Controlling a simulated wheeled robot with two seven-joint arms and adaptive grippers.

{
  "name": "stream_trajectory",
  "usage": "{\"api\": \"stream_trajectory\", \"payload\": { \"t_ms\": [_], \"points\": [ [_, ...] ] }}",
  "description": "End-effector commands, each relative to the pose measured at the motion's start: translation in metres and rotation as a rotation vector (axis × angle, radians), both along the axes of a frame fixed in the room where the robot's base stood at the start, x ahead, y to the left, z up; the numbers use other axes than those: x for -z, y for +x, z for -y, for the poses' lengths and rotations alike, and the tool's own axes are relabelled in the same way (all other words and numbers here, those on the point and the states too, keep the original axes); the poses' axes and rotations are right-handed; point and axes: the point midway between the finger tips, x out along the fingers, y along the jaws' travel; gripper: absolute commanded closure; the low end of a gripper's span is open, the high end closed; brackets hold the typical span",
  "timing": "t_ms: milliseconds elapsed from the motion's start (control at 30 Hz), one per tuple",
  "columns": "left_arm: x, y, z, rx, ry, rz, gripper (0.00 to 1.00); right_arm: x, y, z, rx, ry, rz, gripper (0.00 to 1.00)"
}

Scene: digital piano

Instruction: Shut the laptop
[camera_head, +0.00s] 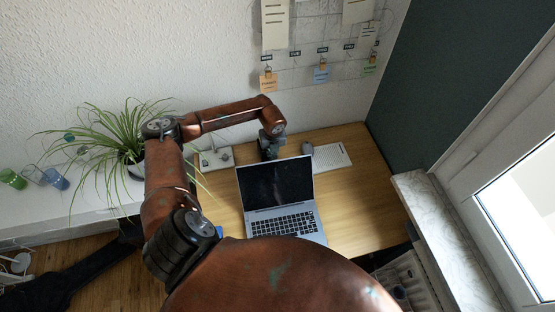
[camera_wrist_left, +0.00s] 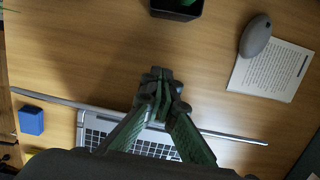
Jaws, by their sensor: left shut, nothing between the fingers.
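The laptop stands open on the wooden desk, its dark screen (camera_head: 275,184) raised and its keyboard (camera_head: 283,224) facing my head camera. In the left wrist view the lid shows edge-on as a thin grey strip (camera_wrist_left: 60,101), with part of the keyboard (camera_wrist_left: 155,150) beyond it. My left gripper (camera_head: 270,150) is behind the top edge of the lid, its tips partly hidden there. In the left wrist view its green fingers (camera_wrist_left: 158,90) are shut and empty, near the lid's edge; I cannot tell whether they touch it. My right gripper is not in view.
A mouse (camera_wrist_left: 256,36) lies on a printed sheet (camera_wrist_left: 272,72) right of the gripper. A black container (camera_wrist_left: 178,9) and a blue block (camera_wrist_left: 31,120) are on the desk. A potted plant (camera_head: 120,145) stands left; a window sill (camera_head: 440,230) is right.

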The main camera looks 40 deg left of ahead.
Motion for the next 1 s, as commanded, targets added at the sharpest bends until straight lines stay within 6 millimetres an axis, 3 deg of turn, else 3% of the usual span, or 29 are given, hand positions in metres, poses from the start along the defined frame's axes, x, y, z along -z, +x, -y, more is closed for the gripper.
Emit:
{"api": "stream_trajectory", "payload": {
  "t_ms": [667, 1000],
  "points": [
    [-0.002, -0.018, 0.020, 0.001, 0.000, -0.002, 1.00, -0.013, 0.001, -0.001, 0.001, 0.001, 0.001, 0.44],
    [-0.031, -0.013, 0.015, 0.000, 0.000, 0.000, 1.00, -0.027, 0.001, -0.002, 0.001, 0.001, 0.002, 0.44]
  ]
}}
